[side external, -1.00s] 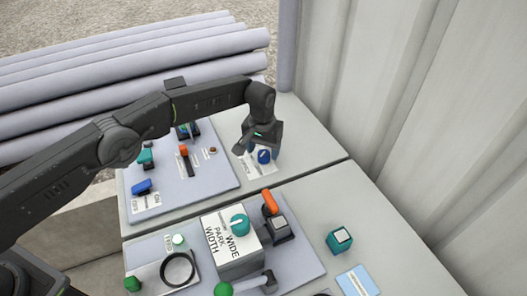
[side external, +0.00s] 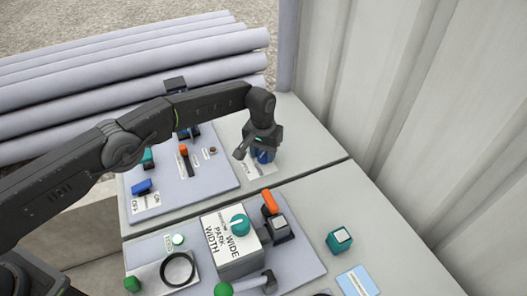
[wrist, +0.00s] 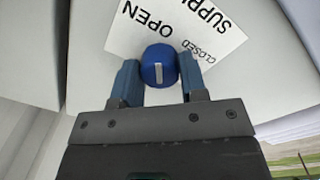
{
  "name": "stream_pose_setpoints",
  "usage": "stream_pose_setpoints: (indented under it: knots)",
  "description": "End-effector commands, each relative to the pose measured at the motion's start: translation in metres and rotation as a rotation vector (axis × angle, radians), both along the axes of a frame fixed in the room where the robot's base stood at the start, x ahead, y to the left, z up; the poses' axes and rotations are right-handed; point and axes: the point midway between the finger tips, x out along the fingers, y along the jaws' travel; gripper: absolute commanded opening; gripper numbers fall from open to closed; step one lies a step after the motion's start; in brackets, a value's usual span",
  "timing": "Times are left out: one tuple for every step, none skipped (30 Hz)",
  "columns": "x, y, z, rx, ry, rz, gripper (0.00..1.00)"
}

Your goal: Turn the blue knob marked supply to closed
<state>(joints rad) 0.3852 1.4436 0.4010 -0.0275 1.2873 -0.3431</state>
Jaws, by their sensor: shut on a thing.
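The blue knob (wrist: 159,64) stands on a white label (wrist: 205,30) reading SUPPLY, OPEN and CLOSED. A pale pointer line on the knob runs up and down in the wrist view, aimed between the two words or near CLOSED; I cannot tell exactly. My gripper (wrist: 159,78) is shut on the knob, with one blue-grey finger on each side. In the side external view my gripper (side external: 262,150) hides much of the knob (side external: 264,157), and the label (side external: 258,170) shows below it.
A panel (side external: 215,178) to the left carries an orange lever (side external: 184,150) and a blue handle (side external: 141,187). A nearer panel has a white box (side external: 228,262) with a teal knob (side external: 240,225). A teal cube (side external: 339,240) sits right. A ribbed wall (side external: 430,110) stands behind.

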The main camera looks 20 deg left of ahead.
Motion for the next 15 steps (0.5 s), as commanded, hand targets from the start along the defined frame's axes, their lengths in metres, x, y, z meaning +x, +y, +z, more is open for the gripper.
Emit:
stream_pose_setpoints:
  knots:
    - [0.0001,0.0001,0.0003,0.0,0.0,0.0,0.16]
    - [0.0001,0.0002,0.0003,0.0,0.0,-0.001,0.16]
    - [0.0001,0.0002,0.0003,0.0,0.0,-0.003,0.16]
    - [0.0001,0.0002,0.0003,0.0,0.0,-0.005,0.16]
    - [0.0001,0.0002,0.0003,0.0,0.0,-0.009,0.16]
    - [0.0002,0.0002,0.0003,0.0,0.001,-0.015,0.16]
    - [0.0002,0.0002,0.0003,0.0,0.0,-0.022,0.16]
    - [0.0002,0.0002,0.0003,0.0,0.0,-0.03,0.16]
    - [0.0003,0.0002,0.0004,0.0,0.0,-0.044,0.16]
    - [0.0004,0.0002,0.0005,0.0,0.0,-0.056,0.16]
    - [0.0005,0.0002,0.0006,0.0,0.0,-0.071,0.16]
    - [0.0006,0.0002,0.0007,0.0,-0.001,-0.092,0.16]
    - [0.0007,0.0001,0.0007,0.0,0.0,-0.111,0.16]
    - [0.0008,0.0001,0.0007,0.0,-0.001,-0.13,0.16]
    - [0.0009,0.0001,0.0007,-0.001,-0.001,-0.158,0.16]
